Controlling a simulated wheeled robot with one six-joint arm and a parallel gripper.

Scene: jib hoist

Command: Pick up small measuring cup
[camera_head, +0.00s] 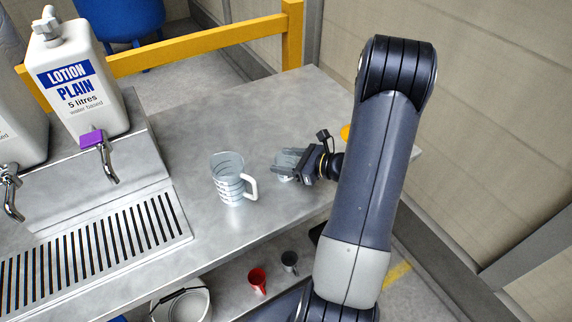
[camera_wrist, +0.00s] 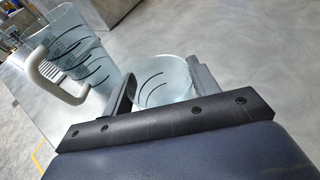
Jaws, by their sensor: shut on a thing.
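The small measuring cup (camera_wrist: 163,80) is clear with dark curved marks. My gripper (camera_wrist: 165,82) is shut on it, with one finger on each side of the cup in the wrist view. In the head view my gripper (camera_head: 288,160) is at the metal counter, and the small cup (camera_head: 284,176) is mostly hidden by the fingers. I cannot tell whether the cup still touches the counter. A larger clear measuring jug (camera_head: 229,180) with a white handle stands upright to the left of my gripper, apart from it. The jug also shows at the left of the wrist view (camera_wrist: 72,60).
A white lotion container (camera_head: 78,85) and a slotted drain grate (camera_head: 95,250) are on the left of the counter (camera_head: 200,130). A yellow rail (camera_head: 200,45) runs behind.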

